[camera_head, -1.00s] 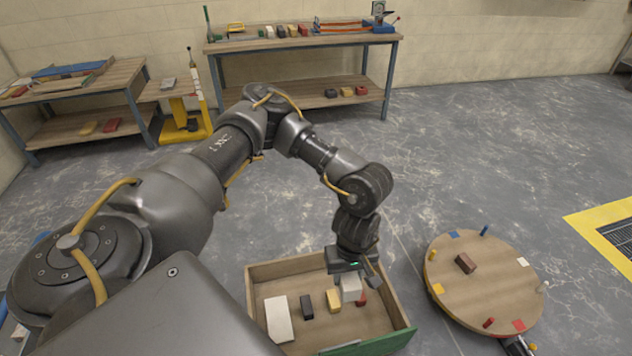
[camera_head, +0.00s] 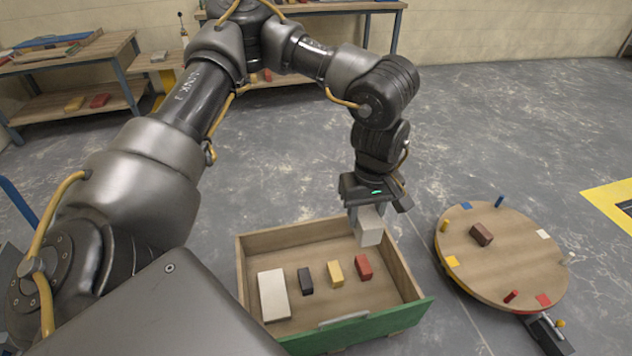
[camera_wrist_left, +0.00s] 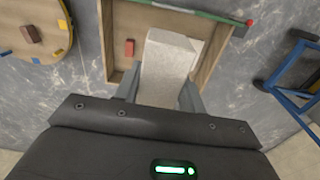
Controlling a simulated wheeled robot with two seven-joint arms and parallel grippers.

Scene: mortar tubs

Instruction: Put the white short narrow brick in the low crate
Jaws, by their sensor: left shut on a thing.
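My left gripper (camera_head: 366,212) is shut on a white brick (camera_head: 369,232) and holds it above the back right part of a low wooden box (camera_head: 285,237) with a green front side. In the left wrist view the held white brick (camera_wrist_left: 168,62) sits between the fingers and hides part of the box. Inside the box lie a larger white brick (camera_head: 273,296), a black brick (camera_head: 305,281), a yellow brick (camera_head: 335,273) and a red brick (camera_head: 363,267). I cannot tell for sure whether this box is the low crate. My right gripper is out of view.
A round wooden turntable (camera_head: 515,265) with coloured pegs and a brown brick (camera_head: 481,234) stands right of the box. Workbenches (camera_head: 80,60) stand along the back wall. A yellow-bordered floor area (camera_head: 606,200) lies far right. Open grey floor lies behind the box.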

